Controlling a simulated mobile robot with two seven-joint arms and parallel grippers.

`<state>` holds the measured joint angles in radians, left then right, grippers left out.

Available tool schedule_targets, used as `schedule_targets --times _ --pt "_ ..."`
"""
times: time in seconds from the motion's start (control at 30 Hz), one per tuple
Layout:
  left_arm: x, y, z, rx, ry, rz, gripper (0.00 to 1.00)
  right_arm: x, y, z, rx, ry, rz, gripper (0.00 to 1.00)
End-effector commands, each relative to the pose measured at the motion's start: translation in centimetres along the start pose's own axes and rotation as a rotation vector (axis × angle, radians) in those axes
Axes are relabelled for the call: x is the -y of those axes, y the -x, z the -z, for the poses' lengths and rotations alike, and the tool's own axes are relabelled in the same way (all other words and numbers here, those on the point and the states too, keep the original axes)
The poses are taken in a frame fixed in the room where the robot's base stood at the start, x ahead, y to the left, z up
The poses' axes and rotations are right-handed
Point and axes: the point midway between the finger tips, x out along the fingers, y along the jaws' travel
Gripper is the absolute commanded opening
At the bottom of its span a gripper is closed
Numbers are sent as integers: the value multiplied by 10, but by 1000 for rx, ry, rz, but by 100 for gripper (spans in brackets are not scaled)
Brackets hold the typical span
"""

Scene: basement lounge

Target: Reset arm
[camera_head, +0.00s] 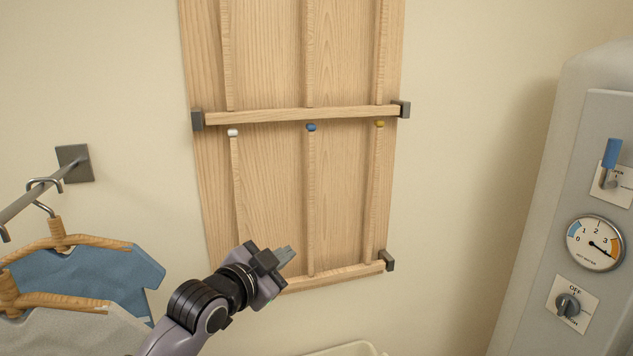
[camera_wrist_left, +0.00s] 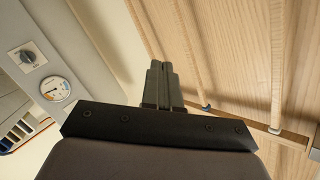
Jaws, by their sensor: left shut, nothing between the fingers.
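My left gripper (camera_head: 285,257) is in front of the lower part of the wooden wall rack (camera_head: 270,190). Its fingers are together with nothing between them. In the left wrist view the shut fingers (camera_wrist_left: 161,82) point up the picture, beside the wooden panel (camera_wrist_left: 230,50). My left arm comes in from the bottom of the head view. My right gripper does not show in either view.
Hangers with a blue garment (camera_head: 95,275) and a grey garment (camera_head: 70,330) hang from a rail (camera_head: 30,200) at the left. A grey-white cabinet with a gauge (camera_head: 594,243), a blue-handled lever (camera_head: 611,155) and a knob (camera_head: 568,306) stands at the right. A pale bin's rim (camera_head: 350,349) shows below.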

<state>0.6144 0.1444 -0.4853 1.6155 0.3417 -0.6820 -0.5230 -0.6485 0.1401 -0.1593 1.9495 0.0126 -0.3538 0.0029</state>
Motion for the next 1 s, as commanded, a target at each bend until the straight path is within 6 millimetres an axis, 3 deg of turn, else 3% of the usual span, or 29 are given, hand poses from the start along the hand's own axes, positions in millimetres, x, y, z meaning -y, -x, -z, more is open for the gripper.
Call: schedule_targets --times 0.03,0.1,0.27,0.5,0.8,1.0 --pt "-16 6 -23 23 52 -5 0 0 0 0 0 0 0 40" --pt "-34 16 -50 52 116 -5 0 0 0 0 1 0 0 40" --pt "-74 45 -108 123 254 4 0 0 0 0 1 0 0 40" --pt "-134 106 -184 243 437 32 0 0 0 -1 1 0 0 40" --pt "-202 206 -256 412 618 82 0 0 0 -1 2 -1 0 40" --pt "-231 265 -282 503 688 111 0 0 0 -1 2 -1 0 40"
